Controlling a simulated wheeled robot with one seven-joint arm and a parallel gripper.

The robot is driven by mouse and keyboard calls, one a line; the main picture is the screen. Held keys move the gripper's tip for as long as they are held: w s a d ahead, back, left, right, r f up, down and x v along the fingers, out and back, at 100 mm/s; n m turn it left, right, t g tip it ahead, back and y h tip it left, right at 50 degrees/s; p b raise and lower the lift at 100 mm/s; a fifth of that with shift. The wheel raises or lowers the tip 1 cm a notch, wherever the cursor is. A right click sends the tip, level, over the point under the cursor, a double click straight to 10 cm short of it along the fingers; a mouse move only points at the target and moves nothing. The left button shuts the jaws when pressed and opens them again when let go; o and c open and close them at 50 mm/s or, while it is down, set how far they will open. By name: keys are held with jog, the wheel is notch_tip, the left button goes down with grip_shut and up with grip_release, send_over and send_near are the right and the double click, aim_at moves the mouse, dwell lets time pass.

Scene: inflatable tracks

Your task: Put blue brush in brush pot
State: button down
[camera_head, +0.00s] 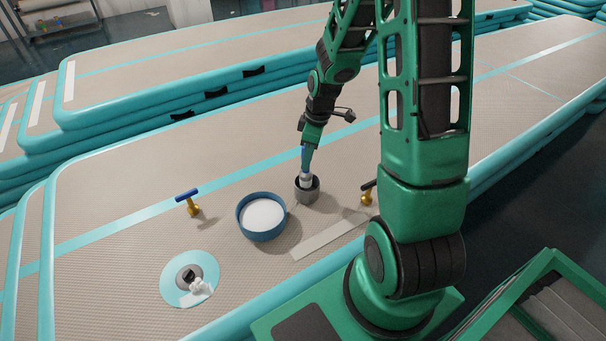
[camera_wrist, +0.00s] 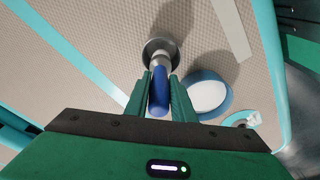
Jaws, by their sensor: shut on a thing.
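My gripper (camera_head: 307,154) is shut on the blue handle of the blue brush (camera_wrist: 158,92). The brush points down, and its pale lower end (camera_head: 306,180) is at the mouth of the grey brush pot (camera_head: 307,196), seemingly inside the rim. In the wrist view the brush runs from between my green fingers (camera_wrist: 158,98) to the round metal pot (camera_wrist: 173,47). The brush tip is hidden by the pot.
A blue tub (camera_head: 243,227) with white content stands just left of the pot. A brass tool with a blue handle (camera_head: 187,195) stands further left, and a dark-handled one (camera_head: 367,194) is to the right. A valve (camera_head: 170,288) lies front left.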

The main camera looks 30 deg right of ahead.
aim_at(311, 174)
jog(key=shift+f, duration=2.55)
jog(key=c, duration=1.5)
grip_release()
jog(key=r, duration=0.7)
jog(key=s+r, duration=0.1)
jog(key=r, duration=0.3)
jog(key=shift+d, duration=0.25)
jog(key=s+r+m, duration=0.4)
jog(key=s+m, duration=0.1)
jog(key=s, duration=0.3)
jog(key=s+d+r+m, duration=0.1)
jog(key=s+r+m, duration=0.4)
jog(key=s, duration=0.4)
jog(key=s+d+r+m+g+h, duration=0.1)
jog(key=s+r+m, duration=0.3)
jog(key=s, duration=0.4)
jog(key=shift+s+r+m, duration=0.3)
jog(key=shift+s+m, duration=0.1)
jog(key=shift+m, duration=0.3)
